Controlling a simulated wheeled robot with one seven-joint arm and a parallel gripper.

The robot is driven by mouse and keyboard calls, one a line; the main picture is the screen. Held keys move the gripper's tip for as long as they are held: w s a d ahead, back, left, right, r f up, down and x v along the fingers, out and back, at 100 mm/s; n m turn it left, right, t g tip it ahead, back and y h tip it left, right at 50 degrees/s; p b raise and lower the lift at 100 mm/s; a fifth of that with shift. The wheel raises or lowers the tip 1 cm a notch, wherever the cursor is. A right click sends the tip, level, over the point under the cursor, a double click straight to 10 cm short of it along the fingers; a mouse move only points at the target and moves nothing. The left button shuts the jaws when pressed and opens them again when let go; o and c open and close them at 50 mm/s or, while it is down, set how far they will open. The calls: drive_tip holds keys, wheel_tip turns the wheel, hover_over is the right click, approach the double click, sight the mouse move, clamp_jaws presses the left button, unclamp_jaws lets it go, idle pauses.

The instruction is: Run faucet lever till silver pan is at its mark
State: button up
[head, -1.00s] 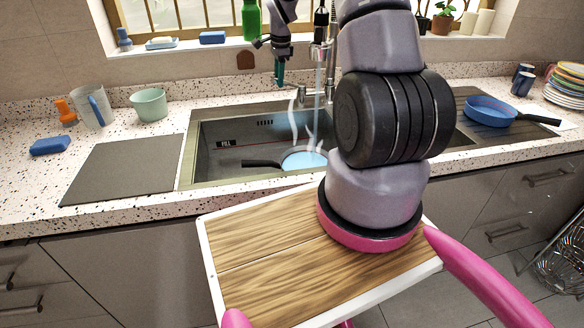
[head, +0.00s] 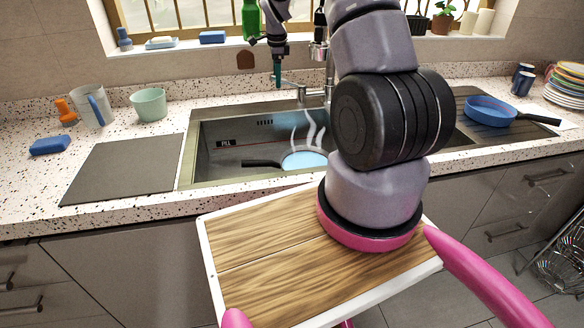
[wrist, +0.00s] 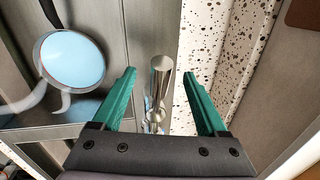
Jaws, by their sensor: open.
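The pan (head: 303,160) stands in the sink under the faucet. It has a black handle and pale blue liquid in it, and also shows in the wrist view (wrist: 72,62). White wisps rise over it. A "FILL" label (head: 225,143) is on the sink's back wall; I cannot read a level inside the pan. The faucet (head: 318,92) stands behind the sink, partly hidden by my arm. No water stream shows from it now. My gripper (head: 277,82) is open beside the faucet lever; in the wrist view the silver lever (wrist: 160,75) lies between the green fingers, apparently untouched.
A blue pan (head: 491,110) sits on the drainboard at right, near stacked plates (head: 566,88). A pitcher (head: 92,107), a mint cup (head: 149,104) and a blue sponge (head: 50,146) stand at left. A green bottle (head: 251,20) is on the sill behind my gripper.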

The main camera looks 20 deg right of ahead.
wheel_tip(320, 180, up, 7)
drive_tip(key=s, duration=0.1)
drive_tip(key=shift+a, duration=0.2)
idle(0.4)
drive_tip(key=shift+s, duration=0.1)
drive_tip(key=s+a+r+n, duration=0.1)
drive_tip(key=s+r, duration=0.2)
drive_tip(key=r, duration=0.3)
drive_tip(key=s+a+r+n+t, duration=0.1)
drive_tip(key=s+r, duration=0.1)
drive_tip(key=r, duration=0.3)
drive_tip(key=s+a+r+n, duration=0.1)
drive_tip(key=s+r, duration=0.2)
drive_tip(key=r, duration=0.3)
drive_tip(key=s+a+r+n+t+y, duration=0.1)
drive_tip(key=s+n, duration=0.6)
drive_tip(key=s, duration=0.8)
drive_tip(key=s+a+r+n+t+y, duration=0.1)
drive_tip(key=s+a+r+n+t, duration=0.2)
drive_tip(key=s, duration=1.2)
drive_tip(key=a+r+n, duration=0.2)
drive_tip(key=a+n, duration=0.2)
drive_tip(key=shift+y, duration=0.3)
drive_tip(key=shift+w+a, duration=0.1)
drive_tip(key=shift+c, duration=0.3)
